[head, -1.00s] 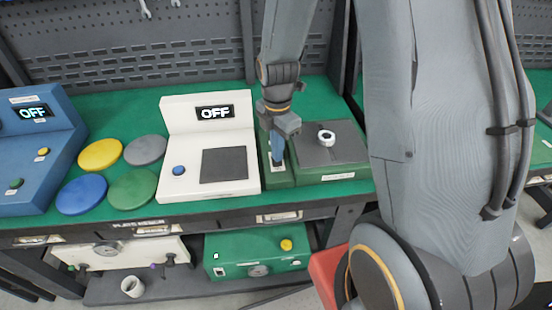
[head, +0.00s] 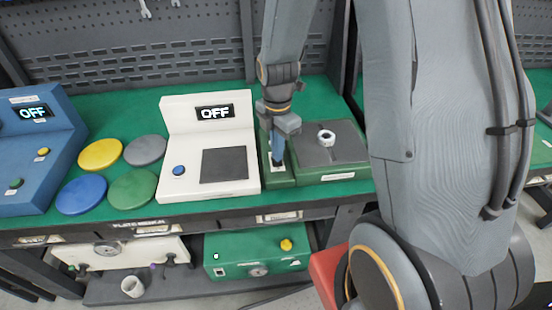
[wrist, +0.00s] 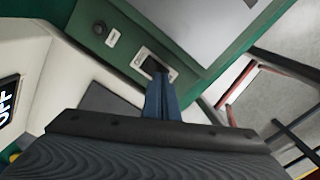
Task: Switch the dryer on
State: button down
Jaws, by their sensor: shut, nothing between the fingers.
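A green device (head: 335,173) with a grey top plate stands at the right end of the bench mat in the head view; I take it to be the dryer, though no readable name shows. A black rocker switch (wrist: 152,65) in a light frame sits on its green panel in the wrist view. My gripper (wrist: 159,76) is shut and empty, its blue fingers pointing at the switch. The fingertips overlap the switch's lower edge; contact is unclear. In the head view my gripper (head: 277,160) is over the switch plate, partly hiding it.
Left of the green device stands a white machine (head: 180,125) reading OFF, then coloured discs and a blue machine (head: 50,150) also reading OFF. A dark knob (wrist: 100,28) is beside the switch.

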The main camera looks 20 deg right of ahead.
aim_at(278, 164)
jog(key=shift+f+b, duration=0.35)
jog(key=shift+f, duration=0.35)
dwell(0.5)
jog(key=shift+r, duration=0.15)
notch_tip(278, 164, up, 7)
jog(key=p, duration=0.6)
dwell(0.6)
jog(key=s+r+m+b, duration=0.2)
jog(key=s+m, duration=0.3)
jog(key=m, duration=0.6)
jog(key=s+r+m+t+b, duration=0.1)
jog(key=s+r+m+b, duration=0.1)
jog(key=s+m, duration=0.4)
jog(key=m+b, duration=0.1)
jog(key=m, duration=0.3)
jog(key=shift+a+r+m, duration=0.15)
jog(key=shift+r+m, duration=0.05)
jog(key=shift+m, duration=0.2)
